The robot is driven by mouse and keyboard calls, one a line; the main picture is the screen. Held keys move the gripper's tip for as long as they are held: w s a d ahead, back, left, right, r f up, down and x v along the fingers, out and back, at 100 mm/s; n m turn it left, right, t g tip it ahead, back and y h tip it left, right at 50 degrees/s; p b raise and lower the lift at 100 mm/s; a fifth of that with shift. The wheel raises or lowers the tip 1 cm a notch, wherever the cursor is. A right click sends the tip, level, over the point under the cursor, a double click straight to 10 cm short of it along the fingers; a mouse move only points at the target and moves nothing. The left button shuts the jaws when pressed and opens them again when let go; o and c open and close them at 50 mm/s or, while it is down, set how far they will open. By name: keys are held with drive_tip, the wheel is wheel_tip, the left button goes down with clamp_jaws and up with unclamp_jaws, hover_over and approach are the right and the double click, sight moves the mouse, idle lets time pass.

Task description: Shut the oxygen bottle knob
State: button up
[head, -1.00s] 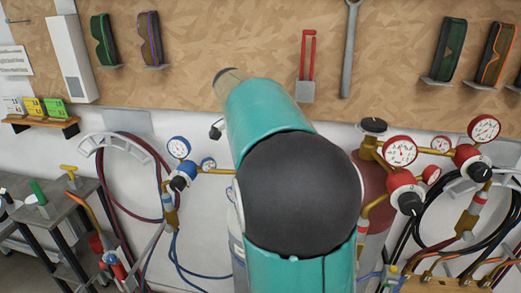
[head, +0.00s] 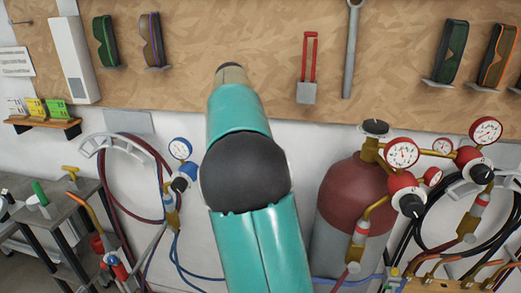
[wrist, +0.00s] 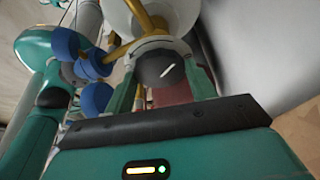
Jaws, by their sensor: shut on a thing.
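In the wrist view, the two teal fingers of my gripper (wrist: 163,92) are on either side of a dark round knob (wrist: 152,66) with a white mark on its face. The gripper is shut on this knob, which sits on a brass fitting, so it appears to be the oxygen bottle knob. Blue regulator parts (wrist: 97,98) are beside it on the left. In the head view, my arm hides the gripper, the held knob and the oxygen bottle. A blue-rimmed gauge (head: 180,148) shows left of my arm.
A dark red gas bottle (head: 352,195) with its own black top knob (head: 375,128) stands right of my arm. Red-rimmed gauges (head: 402,153) and hoses crowd the right side. A grey workbench (head: 45,215) stands at left. Tools hang on the wooden board (head: 255,35).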

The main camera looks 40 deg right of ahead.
drive_tip(key=shift+w+d+m+g+y, duration=0.15)
drive_tip(key=shift+m+y, duration=0.25)
drive_tip(key=shift+m, duration=0.7)
drive_tip(key=shift+s+d+m+g+y, duration=0.15)
drive_tip(key=shift+m+y, duration=0.25)
drive_tip(key=shift+m, duration=0.7)
drive_tip(key=shift+w+a, duration=0.1)
drive_tip(key=o, duration=1)
drive_tip(key=shift+r, duration=0.1)
